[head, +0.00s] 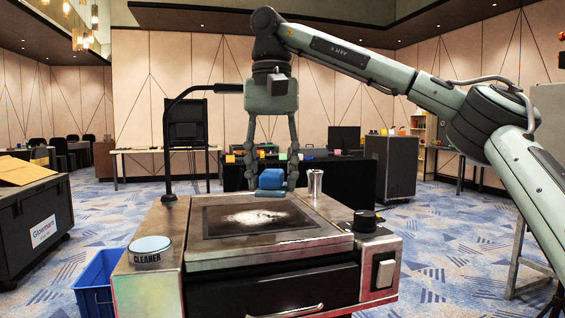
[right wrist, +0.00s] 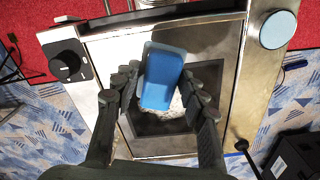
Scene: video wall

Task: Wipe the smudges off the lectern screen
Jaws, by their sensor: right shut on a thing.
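The lectern screen (head: 222,229) is a dark panel in the lectern's sloped top, with a whitish smudge (head: 256,216) across its middle. My right gripper (head: 271,183) points down over the screen's back edge, shut on a blue sponge (head: 270,178). In the right wrist view the sponge (right wrist: 160,78) sits between the fingers and hides part of the screen, with whitish smear beside it. A thin, darker blue strip (head: 270,193) shows below the sponge; I cannot tell what it is. Whether the sponge touches the screen is unclear. My left gripper is not in view.
A round pad marked CLEANER (head: 151,247) is at the lectern's left. A metal cup (head: 315,184) stands behind the screen's right, a black knob (head: 365,221) nearer right. A gooseneck microphone (head: 168,150) rises at the back left. A blue bin (head: 94,284) is on the floor.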

